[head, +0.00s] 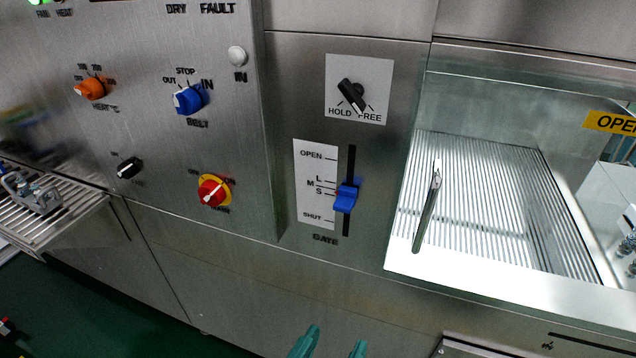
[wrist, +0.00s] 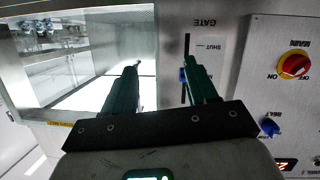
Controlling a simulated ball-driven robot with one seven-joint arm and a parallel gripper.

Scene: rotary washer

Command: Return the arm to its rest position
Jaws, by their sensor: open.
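My gripper (head: 329,346) shows as two green fingertips at the bottom edge of the head view, apart from each other. In the wrist view my gripper (wrist: 163,78) is open and nothing shows between its fingers. The blue gate slider (head: 346,198) stands near the S mark on its scale, above my fingertips in the head view. The slider also shows in the wrist view (wrist: 183,75), close beside the right finger, which partly covers its slot. I cannot tell whether they touch. Most of my arm is out of view.
The steel panel carries a black HOLD/FREE knob (head: 352,95), a blue belt knob (head: 188,99) and a red-yellow switch (head: 213,190). To the right is a recessed ribbed bay (head: 480,180) with an upright metal rod (head: 428,210). A wire rack (head: 50,215) is at left. Green floor is at lower left.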

